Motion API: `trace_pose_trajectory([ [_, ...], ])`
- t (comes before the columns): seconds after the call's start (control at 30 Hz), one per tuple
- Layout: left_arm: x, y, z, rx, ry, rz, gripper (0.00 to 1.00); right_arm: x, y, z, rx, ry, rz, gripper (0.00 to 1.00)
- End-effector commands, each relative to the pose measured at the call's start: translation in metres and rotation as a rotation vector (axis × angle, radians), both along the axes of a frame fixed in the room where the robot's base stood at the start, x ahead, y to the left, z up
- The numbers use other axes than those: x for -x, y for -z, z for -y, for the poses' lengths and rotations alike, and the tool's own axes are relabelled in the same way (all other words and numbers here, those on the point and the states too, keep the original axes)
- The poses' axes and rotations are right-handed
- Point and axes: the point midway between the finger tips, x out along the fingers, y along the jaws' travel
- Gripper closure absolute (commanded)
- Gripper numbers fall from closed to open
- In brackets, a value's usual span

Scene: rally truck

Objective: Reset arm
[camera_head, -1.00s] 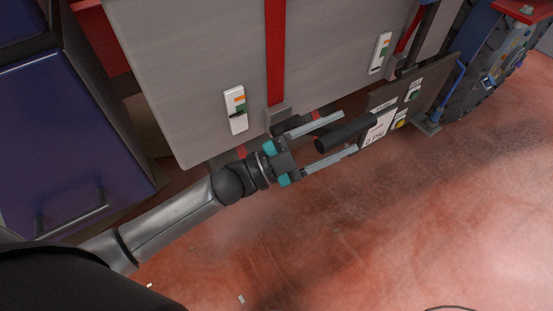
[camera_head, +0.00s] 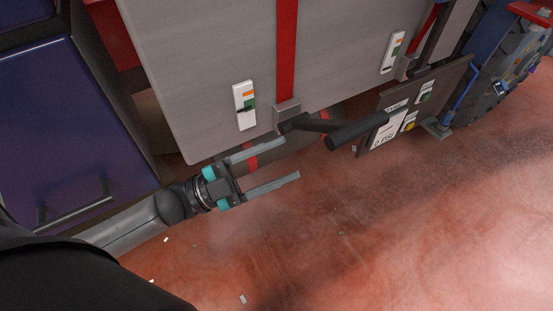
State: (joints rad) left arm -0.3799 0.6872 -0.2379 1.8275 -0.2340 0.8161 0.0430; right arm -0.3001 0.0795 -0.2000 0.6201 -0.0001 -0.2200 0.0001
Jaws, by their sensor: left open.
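My left arm (camera_head: 140,219) comes in from the lower left. My left gripper (camera_head: 283,163) is open and empty, its two long grey fingers spread apart and pointing right. It is below the grey panel and left of a black handle (camera_head: 357,131), apart from it. The handle sticks out from a bracket at the end of a red strap (camera_head: 287,60). My right gripper is out of view.
A large grey panel (camera_head: 205,60) with white latches (camera_head: 244,105) stands above the gripper. A dark blue cabinet (camera_head: 60,130) is at left. A plate with labels (camera_head: 430,90) and a wheel (camera_head: 505,80) are at right. The reddish floor (camera_head: 400,230) is clear at lower right.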

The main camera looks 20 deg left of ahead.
Motion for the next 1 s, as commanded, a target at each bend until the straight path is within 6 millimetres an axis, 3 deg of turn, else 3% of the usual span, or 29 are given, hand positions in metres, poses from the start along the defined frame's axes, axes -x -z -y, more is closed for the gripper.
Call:
trace_pose_trajectory([
  [0.33,-0.001,0.001,0.000,0.000,-0.004,-0.003,0.36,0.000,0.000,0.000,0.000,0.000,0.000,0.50],
  [0.47,-0.013,0.028,-0.011,-0.011,-0.072,-0.068,0.36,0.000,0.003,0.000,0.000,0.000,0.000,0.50],
  [0.57,-0.029,0.078,-0.031,-0.030,-0.194,-0.191,0.36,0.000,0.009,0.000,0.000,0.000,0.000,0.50],
  [0.67,-0.039,0.148,-0.057,-0.056,-0.347,-0.366,0.36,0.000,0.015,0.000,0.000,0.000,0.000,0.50],
  [0.77,-0.033,0.222,-0.082,-0.083,-0.489,-0.555,0.36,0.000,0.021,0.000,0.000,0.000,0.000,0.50],
  [0.87,-0.012,0.294,-0.100,-0.111,-0.614,-0.751,0.36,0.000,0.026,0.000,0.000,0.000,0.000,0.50],
  [1.0,0.041,0.387,-0.112,-0.157,-0.757,-1.035,0.36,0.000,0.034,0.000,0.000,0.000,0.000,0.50],
])
